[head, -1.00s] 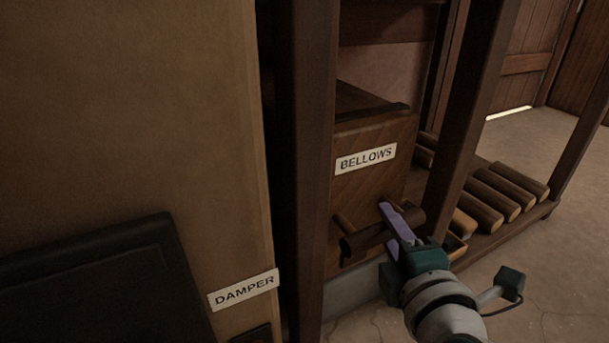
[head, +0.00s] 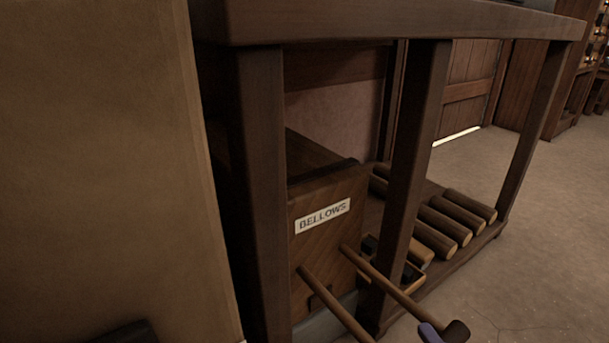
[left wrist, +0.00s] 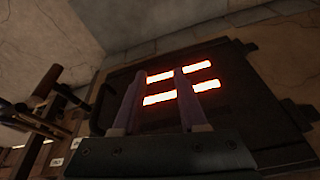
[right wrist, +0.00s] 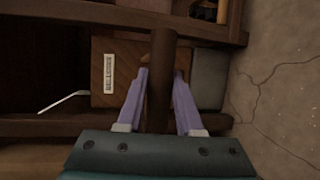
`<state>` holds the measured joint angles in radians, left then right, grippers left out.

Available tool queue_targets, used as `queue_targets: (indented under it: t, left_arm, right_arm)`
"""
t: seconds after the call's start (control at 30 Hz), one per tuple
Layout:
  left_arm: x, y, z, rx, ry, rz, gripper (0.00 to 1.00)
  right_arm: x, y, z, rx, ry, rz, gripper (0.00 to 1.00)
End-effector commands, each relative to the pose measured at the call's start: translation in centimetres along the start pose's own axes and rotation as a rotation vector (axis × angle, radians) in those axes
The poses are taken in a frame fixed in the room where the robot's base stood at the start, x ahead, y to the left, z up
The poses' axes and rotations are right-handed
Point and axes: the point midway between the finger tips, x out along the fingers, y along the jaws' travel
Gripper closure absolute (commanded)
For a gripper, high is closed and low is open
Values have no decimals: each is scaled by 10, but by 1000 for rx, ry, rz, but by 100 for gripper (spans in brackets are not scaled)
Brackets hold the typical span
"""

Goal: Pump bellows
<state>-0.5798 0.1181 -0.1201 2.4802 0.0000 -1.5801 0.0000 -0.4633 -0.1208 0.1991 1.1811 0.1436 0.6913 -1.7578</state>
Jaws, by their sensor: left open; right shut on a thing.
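The bellows (head: 330,245) is a wooden box with a "BELLOWS" label, low between dark posts in the head view. Two wooden rods (head: 335,305) stick far out of its front. The handle bar (head: 456,332) shows only its end at the bottom edge, beside a purple finger of my right gripper (head: 430,333). In the right wrist view the bar (right wrist: 160,95) runs between the fingers of my right gripper (right wrist: 161,72), which is shut on it. My left gripper (left wrist: 155,85) is open and empty, facing a dark panel (left wrist: 240,90) with glowing slots.
A dark post (head: 408,180) stands just right of the bellows. Several logs (head: 450,222) lie on the low shelf behind it. A tan wall (head: 90,150) fills the left of the head view. The floor (head: 530,240) at right is clear.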

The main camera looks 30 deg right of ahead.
Motion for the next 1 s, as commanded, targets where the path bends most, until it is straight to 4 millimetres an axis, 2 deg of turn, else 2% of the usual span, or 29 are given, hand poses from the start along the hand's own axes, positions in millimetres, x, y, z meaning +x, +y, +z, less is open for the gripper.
queue_targets:
  t: [0.27, 0.3, 0.53, 0.83, 1.0]
  left_arm:
    - [0, 0, 0, 0, 0, 0, 58]
    - [0, 0, 0, 0, 0, 0, 58]
    - [0, 0, 0, 0, 0, 0, 58]
    - [-2, 0, 0, 0, -1, 0, 58]
    - [-14, -1, -4, 1, -1, -1, 58]
  right_arm:
    - [0, 0, 0, 1, 2, 2, 100]
    - [0, 0, -1, 1, 2, 2, 62]
    - [0, 0, 0, 0, 1, 1, 36]
    - [-3, 0, 0, 0, 1, -1, 36]
    - [-28, 3, 0, -1, 1, -5, 36]
